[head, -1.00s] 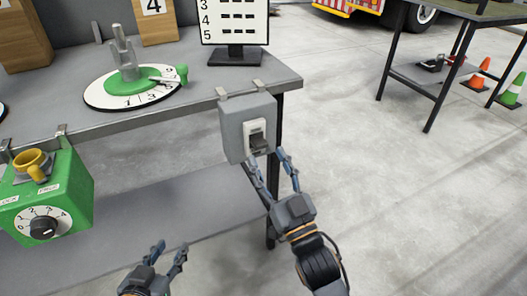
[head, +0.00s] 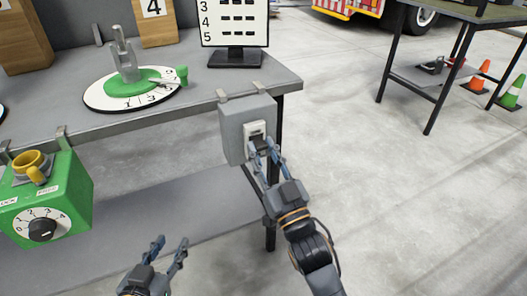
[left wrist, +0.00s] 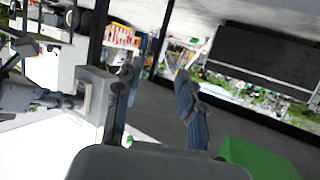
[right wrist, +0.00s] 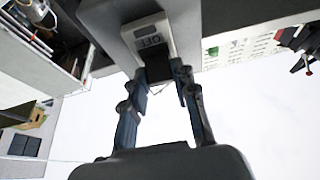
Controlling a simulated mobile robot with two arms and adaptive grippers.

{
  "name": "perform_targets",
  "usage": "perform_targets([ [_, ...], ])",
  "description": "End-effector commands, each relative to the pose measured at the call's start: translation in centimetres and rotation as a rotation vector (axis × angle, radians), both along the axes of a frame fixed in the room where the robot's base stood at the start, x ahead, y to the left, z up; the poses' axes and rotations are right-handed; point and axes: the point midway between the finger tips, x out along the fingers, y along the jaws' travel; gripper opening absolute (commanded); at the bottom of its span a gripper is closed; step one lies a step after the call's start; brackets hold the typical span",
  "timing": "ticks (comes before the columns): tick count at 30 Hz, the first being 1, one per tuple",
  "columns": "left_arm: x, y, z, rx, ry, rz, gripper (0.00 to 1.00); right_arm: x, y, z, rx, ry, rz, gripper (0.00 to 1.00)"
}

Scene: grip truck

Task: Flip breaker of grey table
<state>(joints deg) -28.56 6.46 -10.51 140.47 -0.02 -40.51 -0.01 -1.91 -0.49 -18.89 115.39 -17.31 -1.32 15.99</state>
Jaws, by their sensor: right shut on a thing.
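The breaker (head: 234,133) is a grey box clamped to the front edge of the grey table (head: 205,103), with a dark switch lever on its face. In the right wrist view the breaker's switch plate (right wrist: 150,36) carries "OFF" lettering, with the dark lever (right wrist: 158,66) below it. My right gripper (head: 266,150) is at the lever, its fingers on either side and closed on it; the fingers partly hide it in the head view. My left gripper (head: 168,250) is open and empty in front of the table, low and to the left of the breaker.
A green box (head: 45,195) with a dial and yellow knob hangs at the table's left. A green dial (head: 130,90) and a small screen (head: 235,30) stand on top. A second table (head: 455,12) and cones (head: 512,92) are at the right. The floor between is clear.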

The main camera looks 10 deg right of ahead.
Motion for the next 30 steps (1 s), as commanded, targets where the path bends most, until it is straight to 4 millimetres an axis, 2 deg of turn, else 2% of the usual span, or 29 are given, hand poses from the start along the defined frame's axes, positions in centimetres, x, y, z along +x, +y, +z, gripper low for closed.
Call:
perform_targets([
  [2, -0.3, 0.2, -0.4, 0.009, 0.038, 0.002, 0.39, 0.0, 0.0, 0.2, -0.002, 0.006, 0.000, 0.00],
  [8, -3.1, 1.5, -3.3, 0.062, 0.270, 0.019, 0.39, 0.1, 0.0, 0.6, -0.012, 0.037, 0.000, 0.00],
  [17, -9.8, 3.9, -7.3, 0.149, 0.669, 0.047, 0.39, 0.1, 0.0, 1.0, -0.029, 0.090, 0.000, 0.00],
  [21, -12.7, 4.8, -10.2, 0.186, 0.851, 0.058, 0.39, 0.1, 0.0, 1.3, -0.040, 0.127, 0.000, 0.00],
  [30, -13.6, 5.1, -17.3, 0.205, 0.960, 0.055, 0.39, 0.2, 0.0, 1.3, -0.058, 0.175, 0.000, 0.00],
])
